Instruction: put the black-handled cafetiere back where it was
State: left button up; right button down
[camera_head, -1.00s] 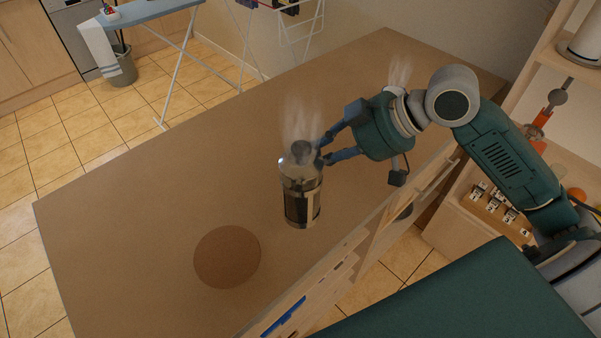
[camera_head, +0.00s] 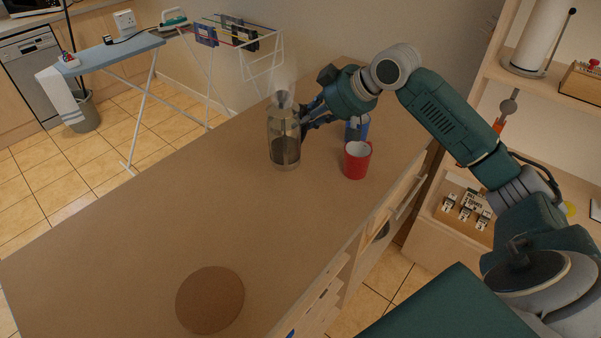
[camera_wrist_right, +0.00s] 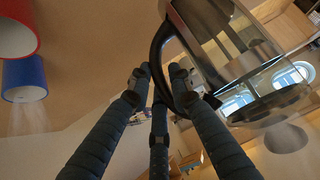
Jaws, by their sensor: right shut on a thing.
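The cafetiere (camera_head: 284,125), a clear glass cylinder with dark liquid low inside and a rounded top, is upright over the far part of the counter. Steam rises above it. In the right wrist view, its glass body (camera_wrist_right: 225,40) appears upside down, with its black handle (camera_wrist_right: 160,62) between my fingers. My right gripper (camera_head: 306,118) is shut on that handle; its fingers also show in the wrist view (camera_wrist_right: 160,78). I cannot tell whether the base touches the counter. A round brown mat (camera_head: 210,300) lies bare at the near end. My left gripper is not in view.
A red mug (camera_head: 357,162) and a blue mug (camera_head: 361,127) stand close to the right of the cafetiere, near my gripper. The counter (camera_head: 150,215) is clear between cafetiere and mat. Shelves (camera_head: 480,130) stand at right; an ironing board (camera_head: 115,50) is beyond the counter.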

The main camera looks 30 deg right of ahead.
notch_tip(320, 180, down, 15)
jog(key=shift+r+p, duration=0.15)
jog(key=shift+p, duration=1.05)
jog(key=c, duration=1.6)
grip_release()
jog(key=shift+f, duration=0.2)
jog(key=shift+b+v, duration=1.1)
jog(key=shift+v, duration=5.05)
